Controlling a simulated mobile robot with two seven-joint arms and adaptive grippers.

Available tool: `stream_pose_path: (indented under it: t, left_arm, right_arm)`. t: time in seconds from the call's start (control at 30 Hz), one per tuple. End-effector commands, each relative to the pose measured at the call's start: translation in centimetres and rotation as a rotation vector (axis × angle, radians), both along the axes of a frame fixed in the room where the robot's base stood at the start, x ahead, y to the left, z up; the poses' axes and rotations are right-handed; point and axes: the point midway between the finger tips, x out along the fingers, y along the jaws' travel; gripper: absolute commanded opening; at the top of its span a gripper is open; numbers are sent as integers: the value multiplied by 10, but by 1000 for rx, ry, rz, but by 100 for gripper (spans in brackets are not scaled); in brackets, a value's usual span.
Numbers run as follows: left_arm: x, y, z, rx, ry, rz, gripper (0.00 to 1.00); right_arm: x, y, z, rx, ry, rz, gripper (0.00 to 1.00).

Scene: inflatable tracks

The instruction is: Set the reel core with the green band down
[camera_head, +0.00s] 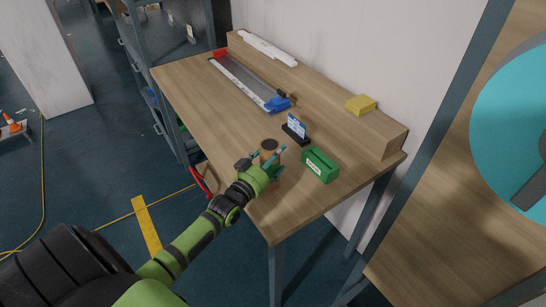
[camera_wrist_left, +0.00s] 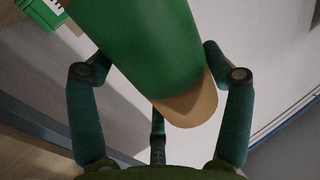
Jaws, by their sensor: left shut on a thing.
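The reel core (camera_head: 269,146) is a brown cardboard tube, seen at the near edge of the workbench in the head view. In the left wrist view the reel core (camera_wrist_left: 150,50) shows its wide green band and a bare brown end. My left gripper (camera_head: 264,163) is shut on it, with teal fingers on both sides of the tube. In the head view the hand hides most of the core and its band. I cannot tell whether its lower end touches the bench top. My right gripper is not in view.
The wooden workbench (camera_head: 195,100) holds a green box (camera_head: 320,165), a small sign on a black stand (camera_head: 296,129) and a long tray with a blue end (camera_head: 277,104). A yellow block (camera_head: 361,104) sits on the raised back shelf. The bench's left part is clear.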

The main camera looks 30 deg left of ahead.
Motion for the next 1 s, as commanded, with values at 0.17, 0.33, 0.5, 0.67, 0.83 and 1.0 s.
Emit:
stream_pose_path:
  t: [0.17,0.33,0.5,0.67,0.83,1.0]
  left_arm:
    - [0,0,-1,0,1,0,100]
    - [0,0,-1,0,1,0,100]
    - [0,0,2,0,0,0,100]
    - [-16,-1,0,-1,3,-1,100]
    - [-51,0,-2,-1,4,0,100]
    - [-85,-1,-1,-1,4,-1,100]
  right_arm:
    - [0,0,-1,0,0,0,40]
    - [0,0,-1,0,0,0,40]
    - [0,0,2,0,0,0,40]
    - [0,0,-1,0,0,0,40]
    - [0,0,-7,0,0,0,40]
    - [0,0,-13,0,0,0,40]
